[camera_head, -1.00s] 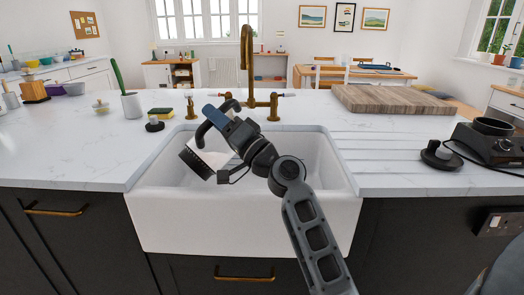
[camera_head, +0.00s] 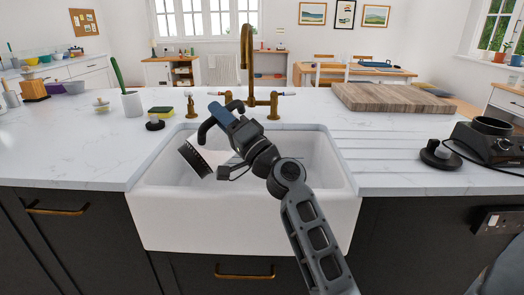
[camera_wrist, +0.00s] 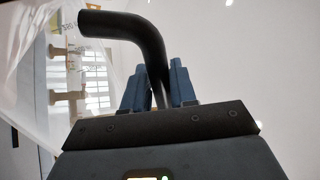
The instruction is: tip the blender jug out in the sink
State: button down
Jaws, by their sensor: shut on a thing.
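The blender jug (camera_head: 207,155) is clear with a black base ring and a black handle. It hangs tilted over the white sink (camera_head: 245,215), its black base end toward the lower left. My gripper (camera_head: 220,112) is shut on the black handle, which also shows between the blue fingers in the wrist view (camera_wrist: 160,95). The jug's clear wall (camera_wrist: 110,50) with printed marks fills the left of the wrist view. I cannot tell whether anything is inside the jug. Part of the sink is hidden behind my arm.
A brass tap (camera_head: 247,65) stands behind the sink, close to my gripper. A sponge (camera_head: 161,112) and a dark round item (camera_head: 155,125) lie to the left. A wooden board (camera_head: 392,98) and the blender base (camera_head: 485,145) are on the right counter.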

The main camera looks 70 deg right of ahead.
jog(key=shift+s+d+f+m+h, duration=0.15)
jog(key=shift+d+m+h, duration=0.15)
jog(key=shift+m, duration=0.2)
jog(key=shift+s+d+f+m+h, duration=0.1)
jog(key=shift+d+f+m+h, duration=0.1)
jog(key=shift+m+h, duration=0.25)
